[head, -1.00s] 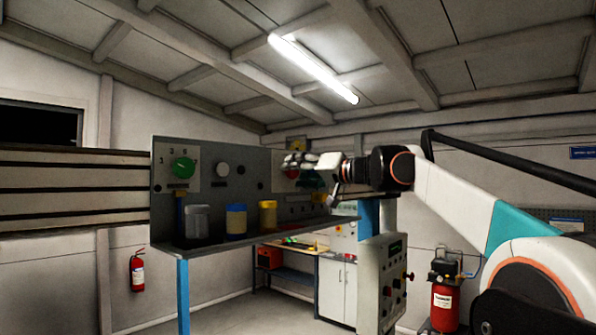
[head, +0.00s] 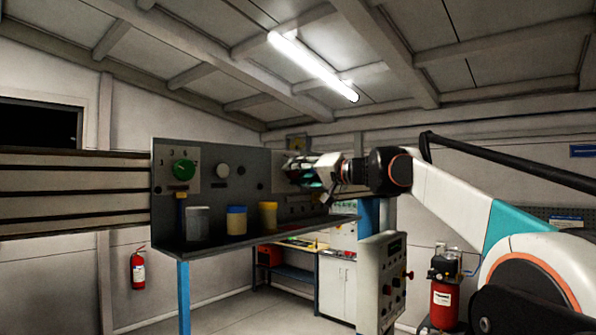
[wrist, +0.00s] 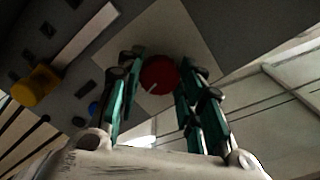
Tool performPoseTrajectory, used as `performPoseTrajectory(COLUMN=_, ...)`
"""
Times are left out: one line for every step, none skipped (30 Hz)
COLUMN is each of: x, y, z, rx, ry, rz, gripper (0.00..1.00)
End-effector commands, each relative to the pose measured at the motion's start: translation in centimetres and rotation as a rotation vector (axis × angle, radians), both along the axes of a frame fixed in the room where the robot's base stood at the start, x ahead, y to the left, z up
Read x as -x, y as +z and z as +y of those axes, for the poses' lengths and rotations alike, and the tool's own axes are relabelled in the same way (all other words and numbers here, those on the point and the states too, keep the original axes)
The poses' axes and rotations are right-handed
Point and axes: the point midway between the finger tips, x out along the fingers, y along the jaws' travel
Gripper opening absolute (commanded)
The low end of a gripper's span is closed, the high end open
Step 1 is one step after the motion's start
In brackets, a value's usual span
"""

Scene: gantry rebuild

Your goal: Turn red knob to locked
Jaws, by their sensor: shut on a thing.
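The red knob (wrist: 158,74) sits on a pale square plate (wrist: 172,38) on the grey panel, in the wrist view. A white pointer line on it slants toward the lower left. My gripper (wrist: 160,70) has its teal fingers on both sides of the knob and is shut on it. In the head view my gripper (head: 303,172) is at the right end of the panel (head: 256,158) and hides the knob. I cannot read any locked mark near the knob.
A grey container (head: 197,223), a blue-and-yellow jar (head: 236,220) and a yellow jar (head: 268,216) stand on the shelf below. A control box (head: 382,285) stands below my arm.

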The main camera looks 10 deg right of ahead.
Motion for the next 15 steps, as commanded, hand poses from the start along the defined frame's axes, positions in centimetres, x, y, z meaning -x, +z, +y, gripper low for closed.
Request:
performPoseTrajectory(x=0.01, y=0.25, z=0.01, rx=-0.039, ry=0.0, rz=0.028, gripper=0.1)
performPoseTrajectory(x=0.02, y=0.25, z=0.01, rx=-0.064, ry=0.0, rz=0.046, gripper=0.1)
performPoseTrajectory(x=0.02, y=0.24, z=0.01, rx=-0.095, ry=0.0, rz=0.069, gripper=0.1)
performPoseTrajectory(x=0.03, y=0.24, z=0.02, rx=-0.115, ry=-0.001, rz=0.083, gripper=0.1)
performPoseTrajectory(x=0.03, y=0.22, z=0.02, rx=-0.134, ry=-0.001, rz=0.096, gripper=0.1)
performPoseTrajectory(x=0.02, y=0.2, z=0.02, rx=-0.156, ry=-0.001, rz=0.112, gripper=0.1)
performPoseTrajectory(x=0.02, y=0.19, z=0.02, rx=-0.169, ry=-0.001, rz=0.122, gripper=0.1)
performPoseTrajectory(x=0.02, y=0.16, z=0.01, rx=-0.179, ry=-0.001, rz=0.129, gripper=0.1)
performPoseTrajectory(x=0.01, y=0.15, z=0.02, rx=-0.19, ry=-0.001, rz=0.138, gripper=0.1)
performPoseTrajectory(x=0.01, y=0.14, z=0.02, rx=-0.196, ry=-0.001, rz=0.142, gripper=0.1)
performPoseTrajectory(x=0.01, y=0.13, z=0.01, rx=-0.199, ry=-0.001, rz=0.144, gripper=0.1)
performPoseTrajectory(x=0.01, y=0.12, z=0.02, rx=-0.202, ry=-0.001, rz=0.146, gripper=0.1)
performPoseTrajectory(x=0.01, y=0.11, z=0.01, rx=-0.203, ry=-0.001, rz=0.146, gripper=0.1)
performPoseTrajectory(x=0.01, y=0.1, z=0.02, rx=-0.203, ry=-0.001, rz=0.146, gripper=0.1)
performPoseTrajectory(x=0.01, y=0.09, z=0.01, rx=-0.202, ry=-0.001, rz=0.146, gripper=0.1)
